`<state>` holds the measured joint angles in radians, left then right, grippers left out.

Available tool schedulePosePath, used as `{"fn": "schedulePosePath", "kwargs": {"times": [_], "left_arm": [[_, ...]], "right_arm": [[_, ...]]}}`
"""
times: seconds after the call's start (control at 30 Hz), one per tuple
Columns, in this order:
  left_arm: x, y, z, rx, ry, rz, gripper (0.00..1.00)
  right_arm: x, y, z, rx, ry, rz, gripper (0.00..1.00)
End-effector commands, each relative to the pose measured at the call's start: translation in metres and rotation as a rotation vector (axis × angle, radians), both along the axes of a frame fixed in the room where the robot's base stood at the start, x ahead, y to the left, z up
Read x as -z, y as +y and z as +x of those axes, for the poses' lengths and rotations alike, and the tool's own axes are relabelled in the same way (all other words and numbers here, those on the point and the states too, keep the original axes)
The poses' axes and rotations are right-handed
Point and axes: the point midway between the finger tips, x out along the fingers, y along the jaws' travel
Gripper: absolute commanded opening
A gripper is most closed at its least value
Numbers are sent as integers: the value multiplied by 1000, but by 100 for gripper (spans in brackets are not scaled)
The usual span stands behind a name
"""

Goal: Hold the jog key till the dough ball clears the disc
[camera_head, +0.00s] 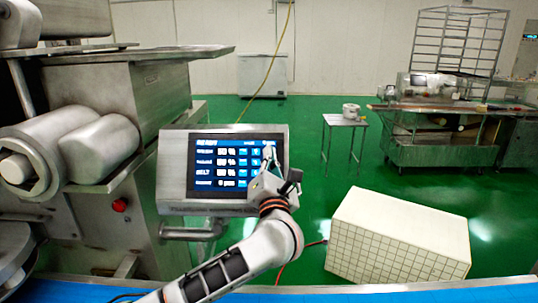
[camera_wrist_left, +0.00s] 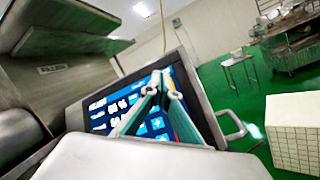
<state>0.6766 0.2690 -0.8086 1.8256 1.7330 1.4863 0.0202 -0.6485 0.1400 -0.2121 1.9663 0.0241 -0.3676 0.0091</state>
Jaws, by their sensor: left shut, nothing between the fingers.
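The control panel (camera_head: 172,180) has a lit blue touchscreen (camera_head: 215,160) with rows of white digits and small keys. My left gripper (camera_head: 268,153) is shut and empty, with its fingertips in front of the screen's right part. I cannot tell whether they touch it. In the left wrist view the closed fingertips (camera_wrist_left: 161,78) overlap the screen (camera_wrist_left: 112,112). I cannot make out which key is the jog key; the fingers cover some of the screen. No dough ball shows, and I cannot identify the disc. My right gripper is not in view.
The steel machine (camera_head: 120,95) with large rollers (camera_head: 100,148) and a red button (camera_head: 120,204) fills the left. A white tiled block (camera_head: 398,240) stands on the green floor at right. A blue belt (camera_head: 400,293) runs along the bottom. A small table (camera_head: 345,122) stands farther back.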

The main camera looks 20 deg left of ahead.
Motion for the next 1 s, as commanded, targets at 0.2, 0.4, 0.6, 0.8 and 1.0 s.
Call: {"fn": "schedulePosePath", "kwargs": {"times": [0.2, 0.4, 0.6, 0.8, 1.0], "left_arm": [[0, 0, 0, 0, 0, 0, 0], [0, 0, 0, 0, 0, 0, 0], [0, 0, 0, 0, 0, 0, 0], [2, 1, 2, 0, 0, 1, 0], [5, 2, 7, -1, 1, 0, 0]], "right_arm": [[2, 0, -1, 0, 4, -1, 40], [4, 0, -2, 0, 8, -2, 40], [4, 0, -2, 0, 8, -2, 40], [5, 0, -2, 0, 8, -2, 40], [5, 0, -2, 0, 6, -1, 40]]}}
